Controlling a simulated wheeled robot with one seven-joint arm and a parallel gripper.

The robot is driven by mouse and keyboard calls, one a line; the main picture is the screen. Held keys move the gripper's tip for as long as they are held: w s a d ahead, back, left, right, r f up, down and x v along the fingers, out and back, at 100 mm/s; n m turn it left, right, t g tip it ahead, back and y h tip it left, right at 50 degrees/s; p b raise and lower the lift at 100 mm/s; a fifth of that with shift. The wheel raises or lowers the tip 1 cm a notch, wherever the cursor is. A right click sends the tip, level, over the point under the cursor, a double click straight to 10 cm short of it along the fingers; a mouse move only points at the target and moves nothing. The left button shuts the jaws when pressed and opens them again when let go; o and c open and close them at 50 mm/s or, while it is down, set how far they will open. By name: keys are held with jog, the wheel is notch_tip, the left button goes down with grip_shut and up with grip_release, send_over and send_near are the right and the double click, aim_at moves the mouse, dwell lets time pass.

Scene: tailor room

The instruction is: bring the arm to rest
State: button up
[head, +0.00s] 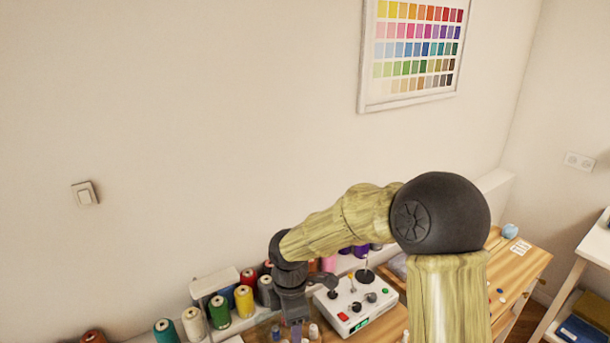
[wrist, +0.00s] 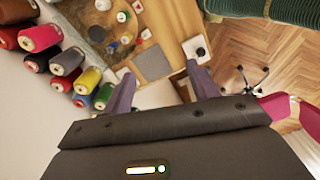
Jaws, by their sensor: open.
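My arm reaches out over the wooden table in the head view, bent at a large dark joint. My gripper (wrist: 162,90) shows in the wrist view with its two purple fingers spread apart and nothing between them. In the head view the gripper (head: 296,332) points down at the front of the table, beside a white control box, and its fingertips are cut off by the lower edge.
Several thread spools (head: 219,312) stand along the wall left of my gripper. The white control box (head: 357,304) with knobs and buttons is close on its right. The wooden table (head: 524,266) continues right. A colour chart (head: 417,45) hangs above.

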jog(key=s+d+r+m+t, duration=0.1)
jog(key=s+d+m, duration=0.4)
jog(key=d+m, duration=0.4)
jog(key=s+d+r+m+t, duration=0.1)
jog(key=s+d+r+m, duration=0.1)
jog(key=s+d+m, duration=0.4)
jog(key=d+m, duration=0.3)
jog(key=m, duration=0.3)
jog(key=shift+t, duration=0.3)
jog(key=shift+s+d, duration=0.15)
jog(key=shift+s, duration=0.05)
jog(key=shift+w+f, duration=0.1)
dwell(0.4)
